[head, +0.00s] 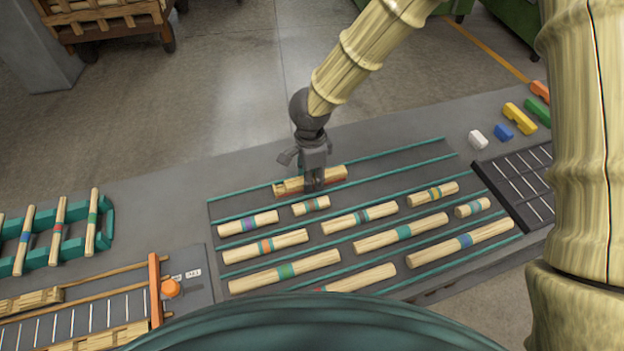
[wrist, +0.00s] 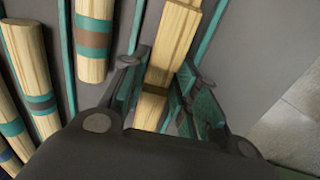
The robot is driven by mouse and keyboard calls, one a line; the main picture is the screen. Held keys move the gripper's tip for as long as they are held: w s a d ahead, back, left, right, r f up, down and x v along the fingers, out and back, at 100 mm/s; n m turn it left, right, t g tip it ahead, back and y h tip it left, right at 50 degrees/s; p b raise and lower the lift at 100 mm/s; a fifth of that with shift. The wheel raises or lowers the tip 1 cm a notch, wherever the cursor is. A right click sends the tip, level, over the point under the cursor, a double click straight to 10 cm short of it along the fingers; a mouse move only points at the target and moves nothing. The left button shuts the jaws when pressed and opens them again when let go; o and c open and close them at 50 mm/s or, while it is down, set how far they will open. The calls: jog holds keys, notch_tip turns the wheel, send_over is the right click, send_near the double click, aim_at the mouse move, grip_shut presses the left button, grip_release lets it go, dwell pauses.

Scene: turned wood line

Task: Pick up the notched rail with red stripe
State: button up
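The notched rail (head: 290,187) is a pale wooden bar lying in the back row of the grey slatted rack. A trace of red shows on it just right of my fingers in the head view; most of the stripe is hidden. My gripper (head: 315,184) points down over the middle of this rail. In the wrist view the rail (wrist: 178,38) runs between the two fingers (wrist: 158,88), with a darker stepped notch near the fingertips. The fingers stand apart, one on each side of the rail, and look open. Contact with the wood cannot be made out.
Several striped rails lie in the nearer rows, including a short rail (head: 311,205) and a purple-striped rail (head: 248,223). Teal dividers (head: 400,157) separate the rows. A dark lined tray (head: 522,185) and coloured blocks (head: 520,118) are at right. A teal rack (head: 104,225) holds rails at left.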

jog(key=shift+s, duration=0.15)
jog(key=c, duration=0.3)
grip_shut()
